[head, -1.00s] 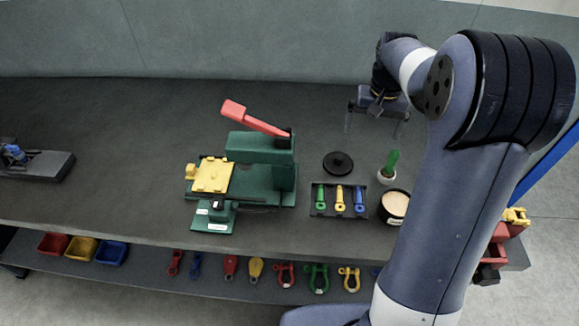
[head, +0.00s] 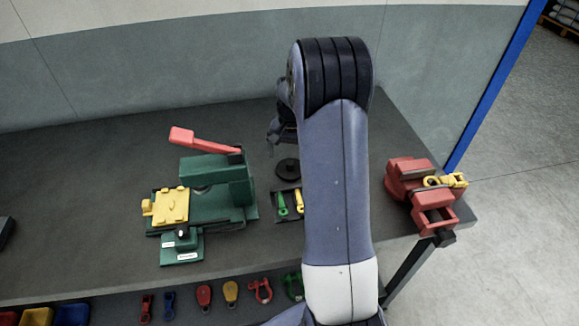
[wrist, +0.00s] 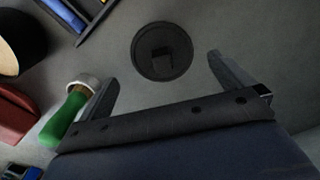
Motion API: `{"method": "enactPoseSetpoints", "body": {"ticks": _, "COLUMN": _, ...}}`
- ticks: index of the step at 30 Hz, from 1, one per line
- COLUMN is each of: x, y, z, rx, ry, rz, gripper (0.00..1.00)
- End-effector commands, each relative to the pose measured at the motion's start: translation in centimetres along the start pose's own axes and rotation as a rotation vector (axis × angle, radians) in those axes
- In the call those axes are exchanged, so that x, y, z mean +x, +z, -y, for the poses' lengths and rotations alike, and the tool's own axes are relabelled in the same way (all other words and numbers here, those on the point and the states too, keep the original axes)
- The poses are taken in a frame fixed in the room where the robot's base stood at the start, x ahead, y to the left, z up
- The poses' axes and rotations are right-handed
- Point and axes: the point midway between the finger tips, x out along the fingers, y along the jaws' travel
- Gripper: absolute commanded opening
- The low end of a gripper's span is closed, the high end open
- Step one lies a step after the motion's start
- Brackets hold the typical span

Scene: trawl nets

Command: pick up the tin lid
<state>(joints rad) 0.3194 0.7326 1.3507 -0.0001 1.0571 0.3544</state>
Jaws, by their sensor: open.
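The tin lid (wrist: 162,51) is a dark round disc with a raised knob, lying flat on the grey bench in the wrist view. In the head view the lid (head: 287,168) shows just left of my arm, behind the tool tray. My gripper (wrist: 160,75) is open and empty in the wrist view. The lid lies beyond the fingertips, roughly centred between them, and does not appear to touch either finger. In the head view my gripper is mostly hidden behind my arm.
A tool tray (head: 275,203) lies in front of the lid. A green press (head: 215,185) with a red lever stands to the left, and a red vise (head: 420,190) to the right. Bare bench lies behind the lid.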

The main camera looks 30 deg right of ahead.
Motion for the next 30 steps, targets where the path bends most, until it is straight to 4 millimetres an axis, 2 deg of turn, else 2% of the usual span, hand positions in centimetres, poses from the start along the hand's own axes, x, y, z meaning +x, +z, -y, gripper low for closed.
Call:
{"method": "enactPoseSetpoints", "body": {"ticks": 6, "x": 3.1, "y": 0.2, "z": 0.3, "rx": -0.001, "ry": 0.001, "rz": 0.004, "gripper": 1.00}}
{"method": "enactPoseSetpoints", "body": {"ticks": 9, "x": 4.0, "y": 0.1, "z": 0.3, "rx": -0.001, "ry": 0.000, "rz": 0.003, "gripper": 1.00}}
{"method": "enactPoseSetpoints", "body": {"ticks": 17, "x": 4.2, "y": 0.1, "z": 0.3, "rx": -0.001, "ry": -0.001, "rz": 0.001, "gripper": 0.99}}
{"method": "enactPoseSetpoints", "body": {"ticks": 30, "x": 4.2, "y": 0.1, "z": 0.3, "rx": -0.001, "ry": -0.001, "rz": 0.001, "gripper": 0.63}}
